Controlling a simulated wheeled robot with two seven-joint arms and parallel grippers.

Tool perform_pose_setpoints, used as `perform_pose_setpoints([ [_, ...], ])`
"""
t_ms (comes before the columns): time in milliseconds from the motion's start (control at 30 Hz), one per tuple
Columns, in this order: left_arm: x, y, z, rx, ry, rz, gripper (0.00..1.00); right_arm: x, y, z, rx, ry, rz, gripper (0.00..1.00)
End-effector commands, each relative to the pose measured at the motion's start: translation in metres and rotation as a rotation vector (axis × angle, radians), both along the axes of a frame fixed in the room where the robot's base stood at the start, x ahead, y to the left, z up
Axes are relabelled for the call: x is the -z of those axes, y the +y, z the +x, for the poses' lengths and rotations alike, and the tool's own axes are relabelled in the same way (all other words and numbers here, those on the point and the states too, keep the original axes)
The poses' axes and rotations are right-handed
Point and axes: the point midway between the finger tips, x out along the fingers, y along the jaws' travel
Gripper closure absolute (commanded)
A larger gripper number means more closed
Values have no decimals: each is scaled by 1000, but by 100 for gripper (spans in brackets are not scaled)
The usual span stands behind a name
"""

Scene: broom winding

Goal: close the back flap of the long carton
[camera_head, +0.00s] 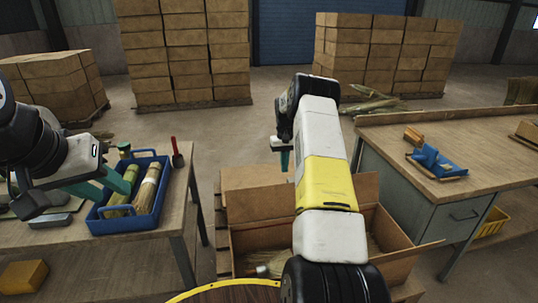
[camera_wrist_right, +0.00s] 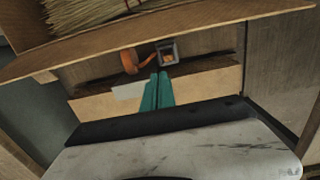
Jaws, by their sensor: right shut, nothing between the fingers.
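The long carton (camera_head: 262,238) stands open at the middle of the head view, with bundled broom material (camera_head: 272,265) inside. Its back flap (camera_head: 250,178) appears raised and tilted outward along the far edge; my right arm covers part of it. My right gripper (camera_head: 284,158) is beyond the carton's far side in the head view. In the right wrist view its teal fingers (camera_wrist_right: 157,90) are together and empty, below a long cardboard edge (camera_wrist_right: 150,36); contact cannot be told. My left gripper (camera_head: 115,190) is at the blue tray on the left table, its fingers apart.
The blue tray (camera_head: 163,210) holds broom bundles (camera_head: 147,190) on the left table (camera_head: 130,245). A workbench (camera_head: 470,150) with a blue tool (camera_head: 437,160) stands to the right. Stacked cartons (camera_head: 185,50) stand behind. Open floor lies between the carton and the stacks.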

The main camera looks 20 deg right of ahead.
Motion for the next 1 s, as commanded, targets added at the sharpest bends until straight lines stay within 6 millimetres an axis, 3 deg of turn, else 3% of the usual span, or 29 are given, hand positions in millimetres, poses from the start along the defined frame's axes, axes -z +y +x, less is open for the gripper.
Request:
perform_pose_setpoints([
  [200, 0, 0, 0, 0, 0, 0, 64, 50, 1, -3, 0, 4, 0, 100],
  [267, 0, 0, 0, 0, 0, 0, 64, 40, 1, -11, 0, -1, -1, 100],
  [500, 0, 0, 0, 0, 0, 0, 64, 32, 3, -33, 0, -1, 0, 100],
  [1000, 0, 0, 0, 0, 0, 0, 64, 29, 4, -39, 0, -1, -1, 100],
])
